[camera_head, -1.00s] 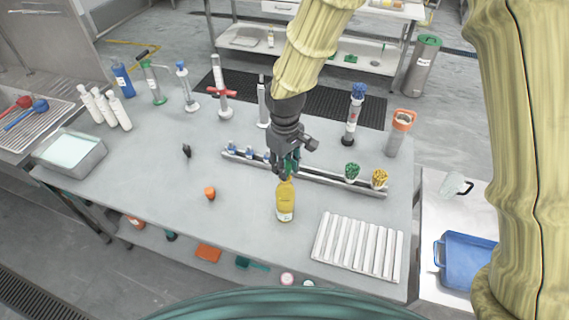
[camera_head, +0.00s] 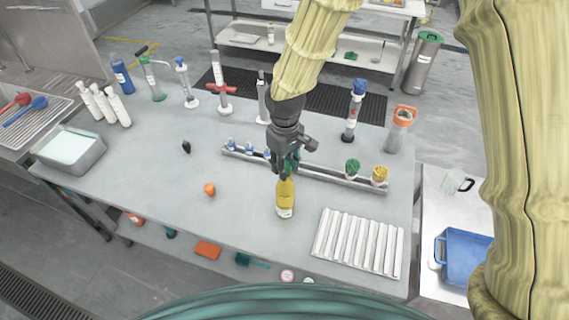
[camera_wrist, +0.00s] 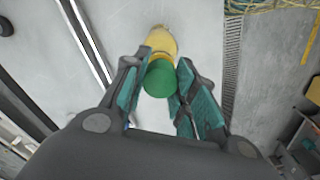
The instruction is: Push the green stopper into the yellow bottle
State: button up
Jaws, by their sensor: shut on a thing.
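The yellow bottle (camera_head: 285,198) stands upright on the grey table in the head view, with a white label low on its side. My gripper (camera_head: 284,172) is directly above it, pointing down. In the wrist view my gripper (camera_wrist: 165,92) has its teal-padded fingers on both sides of the round green stopper (camera_wrist: 159,78), shut on it. The yellow bottle (camera_wrist: 161,42) shows just beyond the stopper, in line with it. The stopper's lower end seems at the bottle's mouth; the fingers hide how deep it sits. In the head view the stopper is mostly hidden by the fingers.
A long grey rack (camera_head: 320,173) with green and yellow bundles lies just behind the bottle. A ribbed white tray (camera_head: 358,243) is at its right. An orange stopper (camera_head: 209,189) and a black one (camera_head: 186,146) lie to the left, with clear table between.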

jog(key=shift+f, duration=0.5)
jog(key=o, duration=0.9)
jog(key=shift+o, duration=0.2)
notch_tip(320, 180, up, 12)
jog(key=shift+w, duration=0.1)
